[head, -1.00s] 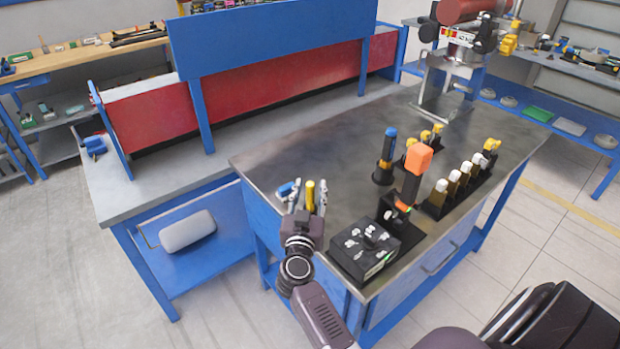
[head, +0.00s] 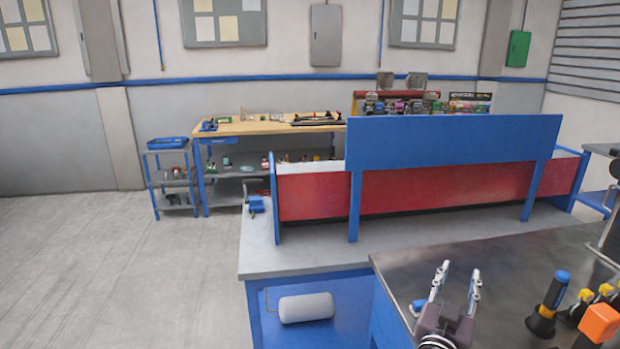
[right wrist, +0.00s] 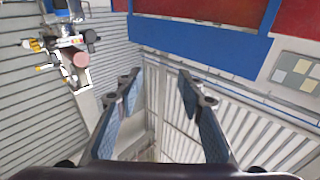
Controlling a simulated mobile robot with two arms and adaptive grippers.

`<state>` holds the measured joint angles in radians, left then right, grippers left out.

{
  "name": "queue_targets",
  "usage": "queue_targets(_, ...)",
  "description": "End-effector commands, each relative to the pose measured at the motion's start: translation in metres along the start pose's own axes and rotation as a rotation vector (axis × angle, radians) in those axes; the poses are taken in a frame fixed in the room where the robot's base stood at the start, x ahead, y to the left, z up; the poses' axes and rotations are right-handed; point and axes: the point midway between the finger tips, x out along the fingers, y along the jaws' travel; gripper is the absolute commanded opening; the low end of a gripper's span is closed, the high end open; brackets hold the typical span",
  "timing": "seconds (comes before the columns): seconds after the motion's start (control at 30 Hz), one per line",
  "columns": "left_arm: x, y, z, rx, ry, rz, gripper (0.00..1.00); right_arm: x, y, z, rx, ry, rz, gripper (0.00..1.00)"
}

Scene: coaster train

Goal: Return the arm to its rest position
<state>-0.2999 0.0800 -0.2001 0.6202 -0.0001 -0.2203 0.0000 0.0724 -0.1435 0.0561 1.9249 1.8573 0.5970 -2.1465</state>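My right gripper (head: 459,271) shows at the bottom of the head view, in front of the near left part of the dark metal-topped bench (head: 420,262). Its two fingers point up and stand apart, with nothing between them. In the right wrist view the same gripper (right wrist: 158,80) is open and empty, with blue pads on the fingers. Most of my right arm is below the head view's lower edge. My left gripper is in neither view.
A small blue item (head: 419,305) shows just left of my right gripper. A dark holder with a blue-topped tool (head: 548,304) and an orange-topped tool (head: 600,322) stand to the right. A grey bench (head: 258,232) with a blue-and-red back panel lies behind. Floor at left is clear.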

Motion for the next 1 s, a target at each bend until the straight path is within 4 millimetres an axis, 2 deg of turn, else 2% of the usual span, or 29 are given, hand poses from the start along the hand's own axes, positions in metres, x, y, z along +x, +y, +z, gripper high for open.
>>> queue_targets(0.1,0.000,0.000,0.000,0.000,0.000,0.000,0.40,-0.021,-0.024,-0.040,0.013,0.167,-0.149,0.35)
queue_targets(0.2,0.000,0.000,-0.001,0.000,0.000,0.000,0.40,-0.055,-0.059,-0.065,0.015,0.278,-0.349,0.35)
queue_targets(0.3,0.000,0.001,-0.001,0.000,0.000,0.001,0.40,-0.098,-0.098,-0.069,-0.002,0.311,-0.577,0.35)
queue_targets(0.37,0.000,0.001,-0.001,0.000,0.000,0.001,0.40,-0.126,-0.119,-0.060,-0.022,0.291,-0.714,0.35)
queue_targets(0.43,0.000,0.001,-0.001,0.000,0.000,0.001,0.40,-0.161,-0.140,-0.042,-0.054,0.230,-0.865,0.35)
queue_targets(0.5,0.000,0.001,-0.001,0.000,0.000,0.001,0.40,-0.195,-0.153,-0.014,-0.095,0.130,-1.001,0.35)
queue_targets(0.57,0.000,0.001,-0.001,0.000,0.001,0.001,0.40,-0.224,-0.157,0.015,-0.137,0.017,-1.096,0.35)
queue_targets(0.67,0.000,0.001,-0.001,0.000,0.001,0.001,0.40,-0.268,-0.148,0.069,-0.216,-0.217,-1.200,0.35)
queue_targets(0.7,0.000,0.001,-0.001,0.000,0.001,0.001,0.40,-0.283,-0.139,0.091,-0.250,-0.323,-1.219,0.35)
queue_targets(0.77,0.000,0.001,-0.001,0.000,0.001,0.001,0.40,-0.304,-0.118,0.122,-0.300,-0.485,-1.220,0.35)
queue_targets(0.8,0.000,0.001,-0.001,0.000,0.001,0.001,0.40,-0.316,-0.103,0.140,-0.331,-0.587,-1.204,0.35)
queue_targets(0.9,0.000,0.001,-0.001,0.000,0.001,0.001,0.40,-0.340,-0.060,0.175,-0.396,-0.812,-1.129,0.35)
queue_targets(1.0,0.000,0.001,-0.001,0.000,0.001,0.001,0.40,-0.355,-0.019,0.198,-0.444,-0.986,-1.023,0.35)
